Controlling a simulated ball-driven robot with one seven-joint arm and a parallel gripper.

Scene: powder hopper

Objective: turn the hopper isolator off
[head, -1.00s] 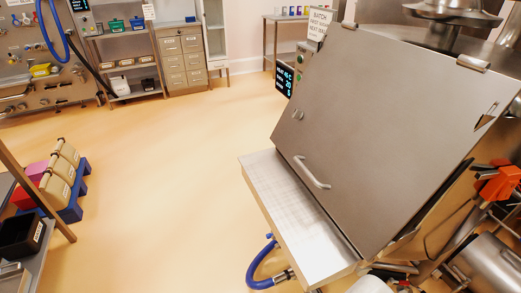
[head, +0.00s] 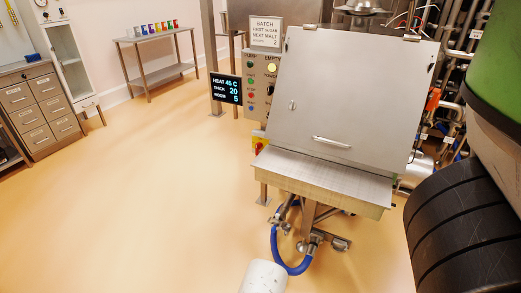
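The hopper (head: 352,95) is a grey steel box with a sloping lid, a white handle and a flat shelf at its front. A small red and yellow switch (head: 258,145), which looks like the isolator, sits low at the hopper's left side, under the control panel (head: 258,97). It is small and partly hidden by the hopper's front, so I cannot tell which way its knob points. The panel has several coloured buttons and a lit lamp marked EMPTY. My gripper is not in view.
A blue hose (head: 289,265) and pipe fittings hang below the shelf. A bench (head: 160,60) and drawer cabinet (head: 40,110) stand at back left. The floor left of the hopper is clear.

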